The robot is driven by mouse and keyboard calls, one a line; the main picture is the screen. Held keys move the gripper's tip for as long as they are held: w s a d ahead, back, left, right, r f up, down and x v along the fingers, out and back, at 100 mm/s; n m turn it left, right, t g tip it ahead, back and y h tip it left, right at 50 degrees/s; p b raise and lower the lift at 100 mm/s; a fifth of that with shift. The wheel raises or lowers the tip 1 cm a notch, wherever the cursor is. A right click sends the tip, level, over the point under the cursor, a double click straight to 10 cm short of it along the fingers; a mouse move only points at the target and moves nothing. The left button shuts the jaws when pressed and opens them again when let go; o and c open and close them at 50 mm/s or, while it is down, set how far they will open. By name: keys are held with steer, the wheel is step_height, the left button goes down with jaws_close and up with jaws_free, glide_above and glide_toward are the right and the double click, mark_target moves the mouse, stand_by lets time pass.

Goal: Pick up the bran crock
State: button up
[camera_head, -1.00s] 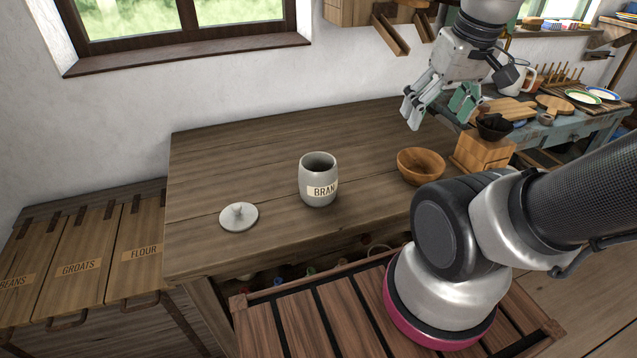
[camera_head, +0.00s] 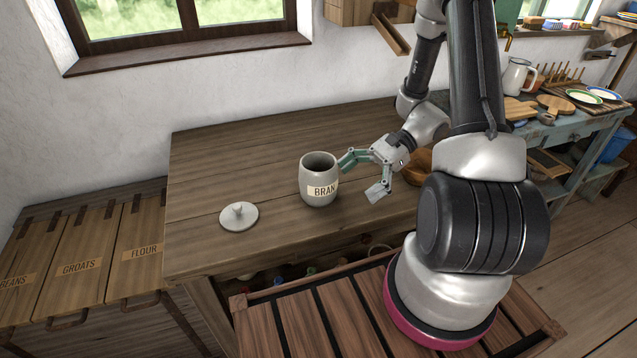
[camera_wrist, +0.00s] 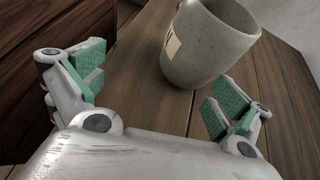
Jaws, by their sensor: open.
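The bran crock (camera_head: 318,179) is a grey, speckled, open-topped jar with a BRAN label, standing upright on the wooden table. Its grey lid (camera_head: 239,216) with a knob lies on the table to its left. My gripper (camera_head: 361,176) is open just to the right of the crock, low over the table, with its fingers pointing left towards it. In the wrist view the crock (camera_wrist: 209,45) is ahead of my gripper (camera_wrist: 154,88), beyond the fingertips and right of the middle between them. Nothing is between the fingers.
A wooden bowl (camera_head: 417,168) stands right of my gripper, mostly hidden by my arm. The table (camera_head: 225,160) is clear behind the crock. Labelled bins (camera_head: 80,262) stand at the left. A side table (camera_head: 580,125) at the right holds plates and boards.

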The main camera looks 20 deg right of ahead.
mark_target(303, 191)
steer(key=shift+m+t+y, duration=0.5)
steer(key=shift+m+t, duration=0.3)
steer(key=shift+t, duration=0.1)
steer(key=w, duration=0.1)
steer(key=w+a+r, duration=0.1)
steer(key=w+r, duration=0.1)
steer(key=shift+w+a, duration=0.3)
steer(key=x, duration=0.7)
steer(key=shift+a, duration=0.35)
steer(key=c, duration=1.3)
